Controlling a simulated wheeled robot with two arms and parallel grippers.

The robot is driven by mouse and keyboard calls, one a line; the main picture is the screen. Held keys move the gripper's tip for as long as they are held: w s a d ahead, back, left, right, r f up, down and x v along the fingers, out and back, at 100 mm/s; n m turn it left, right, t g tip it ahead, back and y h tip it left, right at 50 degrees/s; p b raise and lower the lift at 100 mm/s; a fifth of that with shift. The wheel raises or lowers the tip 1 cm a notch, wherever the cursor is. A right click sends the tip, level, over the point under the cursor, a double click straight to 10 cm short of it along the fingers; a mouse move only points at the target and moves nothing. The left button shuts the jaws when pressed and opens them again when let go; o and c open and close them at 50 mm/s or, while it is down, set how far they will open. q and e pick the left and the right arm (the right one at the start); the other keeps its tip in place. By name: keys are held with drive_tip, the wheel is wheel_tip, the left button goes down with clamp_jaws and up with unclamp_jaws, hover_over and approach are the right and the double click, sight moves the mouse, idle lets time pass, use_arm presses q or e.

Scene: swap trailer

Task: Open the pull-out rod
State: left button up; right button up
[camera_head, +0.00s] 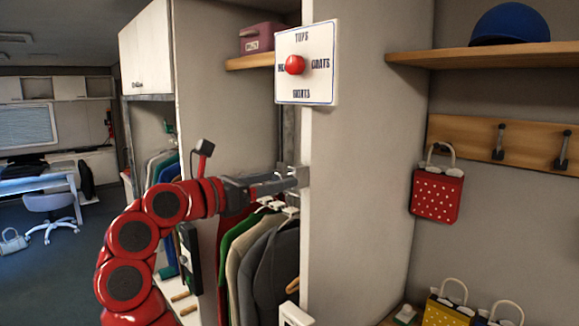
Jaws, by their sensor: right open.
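My right gripper (290,180) is at the end of the red arm, in front of the front edge of a white upright panel (340,230). It is open, and its grey fingers point right. The rod itself cannot be made out clearly. Several jackets on hangers (268,262), green, cream and dark grey, hang just below the gripper, inside the closet beside the panel. The gripper and the panel hide the place where they hang. I cannot tell whether the fingers touch anything. My left gripper is not in view.
A white sign with a red knob (295,65) is on the panel above the gripper. At right are a shelf with a blue cap (510,24), a hook board (500,140) and a red dotted bag (436,195). Open floor (50,280) lies at left.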

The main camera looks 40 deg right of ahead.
sight(290, 173)
drive_tip(key=d+p, duration=0.1)
drive_tip(key=d, duration=0.3)
drive_tip(key=shift+w+d, duration=0.15)
drive_tip(key=shift+d, duration=0.05)
clamp_jaws()
idle(1.2)
